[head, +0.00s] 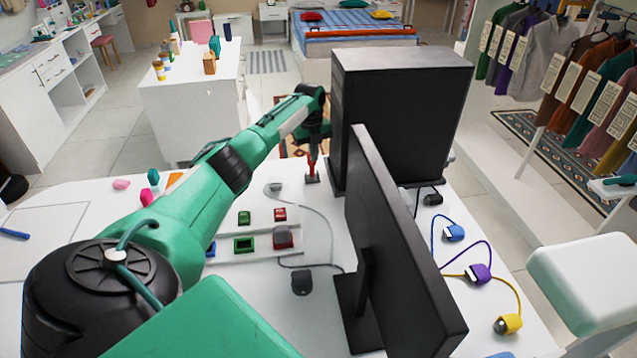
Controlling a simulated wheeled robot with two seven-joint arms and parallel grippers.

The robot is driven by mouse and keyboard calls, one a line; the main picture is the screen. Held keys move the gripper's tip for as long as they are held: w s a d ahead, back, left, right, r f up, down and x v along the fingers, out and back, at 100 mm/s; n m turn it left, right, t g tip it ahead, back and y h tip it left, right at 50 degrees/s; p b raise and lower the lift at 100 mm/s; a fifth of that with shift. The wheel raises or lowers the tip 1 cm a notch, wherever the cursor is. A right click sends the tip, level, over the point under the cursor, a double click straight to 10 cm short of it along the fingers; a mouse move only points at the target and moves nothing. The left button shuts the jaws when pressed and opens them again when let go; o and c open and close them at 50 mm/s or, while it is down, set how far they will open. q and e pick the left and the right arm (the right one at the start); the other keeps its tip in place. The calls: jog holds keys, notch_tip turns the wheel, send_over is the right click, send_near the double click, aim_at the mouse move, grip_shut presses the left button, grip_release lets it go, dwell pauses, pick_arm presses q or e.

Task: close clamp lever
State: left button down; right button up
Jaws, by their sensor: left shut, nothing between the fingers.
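The toggle clamp (312,179) is a small dark base on the white table, left of the black computer case. Its red lever (312,162) stands roughly upright. My left arm reaches across the table from the left. Its gripper (315,143) points down, shut and empty, just above or at the top of the red lever. I cannot tell whether the fingertips touch the lever. The gripper partly hides the lever's upper end. My right gripper is not in view.
The black computer case (400,115) stands close to the right of the clamp, and a thin black monitor (400,250) stands in front of it. A white panel (262,246) with green and red buttons lies nearer. Cables and coloured plugs lie at the right.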

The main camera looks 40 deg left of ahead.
pick_arm(q)
jog(key=shift+w+a+r, duration=0.3)
jog(key=shift+a+r, duration=0.2)
jog(key=shift+r, duration=0.25)
jog(key=shift+w+r, duration=0.1)
jog(key=shift+r, duration=0.1)
notch_tip(320, 180, up, 12)
jog(key=s+b, duration=0.1)
jog(key=b, duration=0.2)
jog(key=shift+s+b, duration=0.15)
jog(key=shift+b, duration=0.15)
jog(key=shift+d+f, duration=0.1)
jog(key=shift+d, duration=0.05)
